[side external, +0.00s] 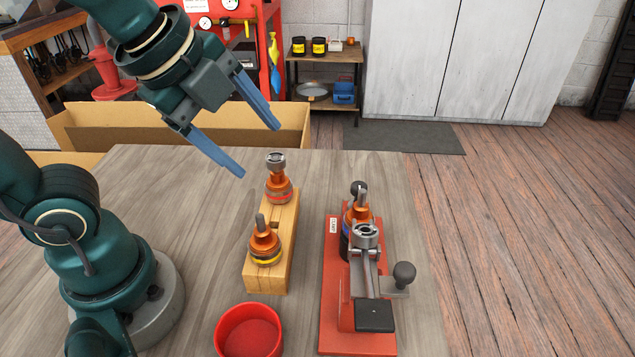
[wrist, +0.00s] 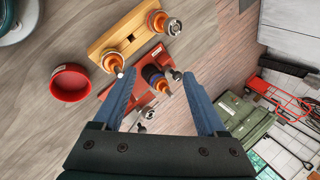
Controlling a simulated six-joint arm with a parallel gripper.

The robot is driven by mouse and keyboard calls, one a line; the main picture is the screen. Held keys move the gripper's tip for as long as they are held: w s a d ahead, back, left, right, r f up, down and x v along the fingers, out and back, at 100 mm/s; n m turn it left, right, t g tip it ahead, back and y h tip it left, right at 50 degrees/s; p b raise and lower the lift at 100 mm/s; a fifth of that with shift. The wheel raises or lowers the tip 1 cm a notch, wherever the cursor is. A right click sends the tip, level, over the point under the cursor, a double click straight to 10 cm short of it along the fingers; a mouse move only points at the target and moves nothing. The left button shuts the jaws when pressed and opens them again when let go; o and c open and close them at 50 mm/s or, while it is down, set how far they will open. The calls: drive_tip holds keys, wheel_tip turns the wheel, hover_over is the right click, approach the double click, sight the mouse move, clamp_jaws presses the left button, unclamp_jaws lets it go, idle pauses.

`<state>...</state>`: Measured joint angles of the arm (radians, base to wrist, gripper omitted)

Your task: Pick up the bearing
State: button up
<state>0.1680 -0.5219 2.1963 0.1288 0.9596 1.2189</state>
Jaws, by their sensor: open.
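A grey ring-shaped bearing (side external: 275,158) sits on top of the rear copper-orange rotor (side external: 279,188) on a wooden block (side external: 284,258). It also shows in the wrist view (wrist: 174,27), beyond my fingertips and apart from them. My gripper (side external: 258,150) is open and empty, above and slightly left of this bearing in the side view. In the wrist view my gripper (wrist: 160,73) has its blue fingers wide apart, with the red fixture below and between them. Another grey ring (side external: 364,233) shows at the red clamp fixture; I cannot tell whether it is a bearing.
The red clamp fixture (side external: 331,309) holds another rotor and has a black-knobbed lever (side external: 404,274). A second rotor (side external: 264,243) with a bare shaft stands at the wooden block's front. A red bowl (side external: 248,331) sits nearby. A cardboard box (side external: 280,125) stands behind the table.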

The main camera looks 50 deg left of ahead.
drive_tip(key=w+d+m, duration=0.4)
drive_tip(key=d+m, duration=0.2)
drive_tip(key=m, duration=0.6)
drive_tip(key=m+g+h, duration=0.1)
drive_tip(key=m, duration=0.4)
hover_over(363, 232)
drive_tip(key=s, duration=0.3)
wheel_tip(363, 232, down, 3)
drive_tip(key=shift+w+x, duration=0.2)
drive_tip(key=shift+x, duration=2.1)
drive_tip(key=shift+a+r, duration=0.1)
drive_tip(key=shift+a, duration=0.05)
clamp_jaws()
